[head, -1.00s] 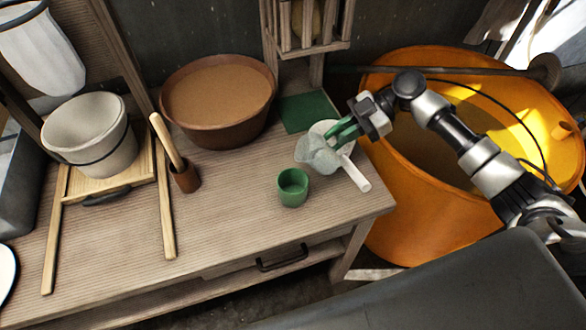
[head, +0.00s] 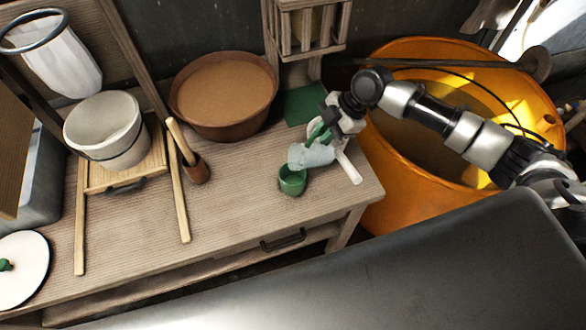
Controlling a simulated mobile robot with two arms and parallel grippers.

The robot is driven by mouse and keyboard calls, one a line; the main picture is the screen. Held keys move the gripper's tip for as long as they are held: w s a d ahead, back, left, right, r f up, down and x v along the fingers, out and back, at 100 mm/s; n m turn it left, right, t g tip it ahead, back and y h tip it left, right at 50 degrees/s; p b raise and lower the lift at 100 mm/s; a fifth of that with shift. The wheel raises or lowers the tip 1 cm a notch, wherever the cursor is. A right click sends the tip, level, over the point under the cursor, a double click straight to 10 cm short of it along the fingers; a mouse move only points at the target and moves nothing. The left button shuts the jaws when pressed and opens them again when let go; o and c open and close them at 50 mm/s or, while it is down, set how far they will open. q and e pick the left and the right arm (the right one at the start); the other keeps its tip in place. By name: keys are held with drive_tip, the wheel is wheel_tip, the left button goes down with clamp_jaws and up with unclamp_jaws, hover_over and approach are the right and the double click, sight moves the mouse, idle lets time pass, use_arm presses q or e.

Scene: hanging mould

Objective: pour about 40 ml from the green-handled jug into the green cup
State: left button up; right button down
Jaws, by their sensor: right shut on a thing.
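The green cup (head: 292,182) stands upright on the wooden table near its right end. The clear jug (head: 309,156) is above the cup, tilted with its mouth toward the left, and covers part of the cup's rim. Its green handle (head: 318,132) is held in my right gripper (head: 325,127), which is shut on it. I cannot tell whether any liquid is flowing or how much is in the cup. My left gripper is not in view.
A white-handled tool (head: 349,168) lies right of the jug. A green mat (head: 305,104) lies behind. A brown bowl (head: 224,130), a mortar with pestle (head: 195,170) and a white bucket (head: 105,135) stand to the left. An orange tub (head: 415,165) is beyond the table's right edge.

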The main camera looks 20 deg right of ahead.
drive_tip(key=shift+a+r, duration=0.1)
drive_tip(key=shift+a, duration=0.05)
drive_tip(key=shift+a+r+h+p, duration=0.1)
drive_tip(key=shift+h+p, duration=0.2)
drive_tip(key=shift+s+a+r+h+p, duration=0.2)
drive_tip(key=shift+a+r+h+p, duration=0.4)
drive_tip(key=shift+h+p, duration=0.15)
drive_tip(key=shift+d+f+t, duration=0.1)
drive_tip(key=shift+t, duration=0.2)
drive_tip(key=shift+d, duration=0.1)
drive_tip(key=shift+w+d, duration=0.15)
drive_tip(key=shift+w, duration=0.05)
drive_tip(key=shift+d, duration=0.1)
drive_tip(key=shift+d+p, duration=0.1)
drive_tip(key=shift+p, duration=0.2)
drive_tip(key=shift+w+d+r+h, duration=0.1)
drive_tip(key=shift+d+r+h, duration=0.1)
drive_tip(key=shift+h, duration=0.05)
